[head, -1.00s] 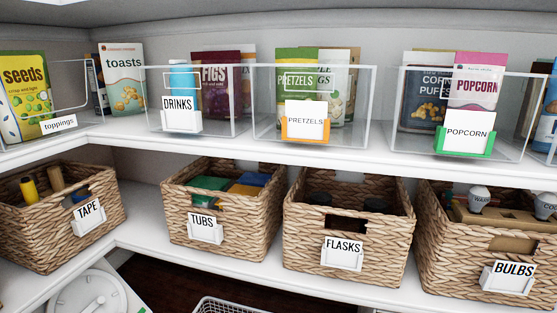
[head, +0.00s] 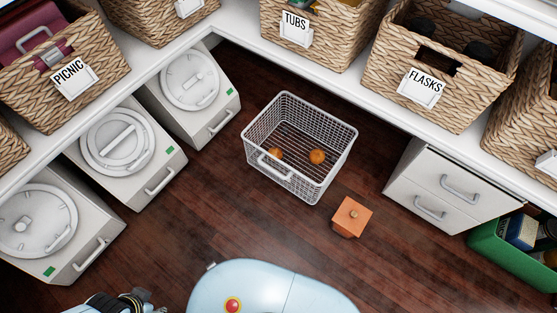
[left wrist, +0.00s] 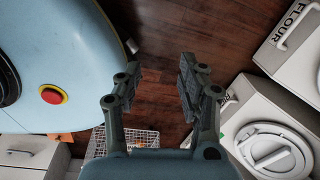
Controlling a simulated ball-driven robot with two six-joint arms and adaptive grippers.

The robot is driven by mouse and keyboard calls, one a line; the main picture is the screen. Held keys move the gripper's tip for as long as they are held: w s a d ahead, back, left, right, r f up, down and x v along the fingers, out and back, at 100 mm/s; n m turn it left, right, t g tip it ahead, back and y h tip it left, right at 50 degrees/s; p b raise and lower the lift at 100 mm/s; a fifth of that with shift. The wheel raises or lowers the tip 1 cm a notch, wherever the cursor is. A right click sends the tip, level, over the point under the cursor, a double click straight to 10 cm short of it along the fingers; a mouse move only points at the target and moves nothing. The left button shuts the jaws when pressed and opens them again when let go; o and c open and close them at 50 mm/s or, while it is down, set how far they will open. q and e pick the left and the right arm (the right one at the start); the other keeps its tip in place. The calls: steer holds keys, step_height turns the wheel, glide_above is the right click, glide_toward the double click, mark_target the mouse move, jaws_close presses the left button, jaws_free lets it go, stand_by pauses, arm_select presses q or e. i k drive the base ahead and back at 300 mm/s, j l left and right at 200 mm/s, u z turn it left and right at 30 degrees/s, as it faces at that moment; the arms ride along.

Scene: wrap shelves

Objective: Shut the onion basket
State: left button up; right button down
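The grey wire basket (head: 318,119) juts out below the shelf in the middle of the head view, its near side carrying a handle. It is open on top, and two orange-brown onions (head: 317,156) lie in it. The basket also shows low in the left wrist view (left wrist: 142,139), behind my gripper. My left gripper is at the bottom left edge of the head view, well away from the basket. In the left wrist view the left gripper (left wrist: 159,72) is open, with nothing between its fingers. My right gripper is not in view.
White bins with round lids (head: 116,141) line the left. A white drawer unit (head: 452,187) and a green crate (head: 505,252) are at right.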

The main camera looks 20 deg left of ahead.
mark_target(259, 162)
steer(key=i+l+u, duration=0.1)
steer(key=l+u, duration=0.25)
steer(key=l, duration=0.25)
steer(key=l+u, duration=0.4)
steer(key=l, duration=0.2)
